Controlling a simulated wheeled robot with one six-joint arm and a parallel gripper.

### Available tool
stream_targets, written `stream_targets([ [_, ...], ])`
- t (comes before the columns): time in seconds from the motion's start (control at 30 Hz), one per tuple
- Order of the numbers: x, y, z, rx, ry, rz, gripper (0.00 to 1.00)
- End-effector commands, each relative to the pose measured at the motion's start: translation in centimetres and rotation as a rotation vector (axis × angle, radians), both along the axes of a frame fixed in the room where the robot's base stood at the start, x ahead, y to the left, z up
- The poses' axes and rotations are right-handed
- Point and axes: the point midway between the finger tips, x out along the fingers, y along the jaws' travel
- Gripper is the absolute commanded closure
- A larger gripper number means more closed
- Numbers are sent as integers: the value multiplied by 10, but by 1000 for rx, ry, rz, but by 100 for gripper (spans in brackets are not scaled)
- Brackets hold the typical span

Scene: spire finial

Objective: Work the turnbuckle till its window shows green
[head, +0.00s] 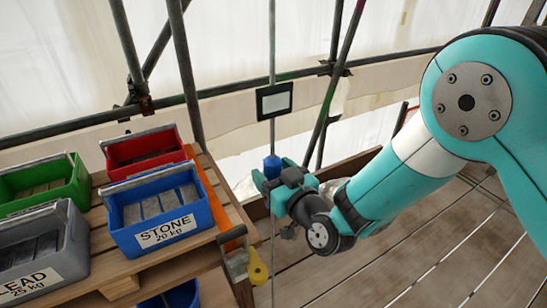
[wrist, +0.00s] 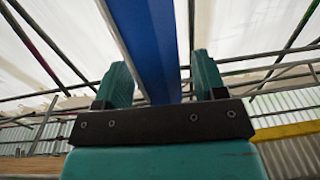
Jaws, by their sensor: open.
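The turnbuckle appears as a blue body (head: 271,165) on a thin upright rod in the head view. In the wrist view its blue body (wrist: 157,45) rises tilted between my fingers. My gripper (head: 272,182) is at the blue body, with its teal fingers (wrist: 162,85) apart on either side. I cannot tell whether either finger touches it. A dark-framed pale panel (head: 274,100) sits on the rod above; it shows no green. My gripper hides the lower part of the blue body, and I cannot make out a separate window on it.
Left, a wooden pallet (head: 118,284) holds a blue STONE crate (head: 165,237), a grey LEAD crate (head: 40,282), a red crate (head: 145,152) and a green crate (head: 45,182). A yellow fitting (head: 257,268) is low beside the rod. Scaffold tubes (head: 190,75) cross behind. Deck boards (head: 400,265) at right are clear.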

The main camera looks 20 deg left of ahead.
Motion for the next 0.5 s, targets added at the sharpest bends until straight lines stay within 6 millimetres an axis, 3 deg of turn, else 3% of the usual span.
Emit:
stream_targets([
  [0.43,2,4,-1,0,0,1,36],
  [0.5,2,4,-1,0,0,1,52],
])
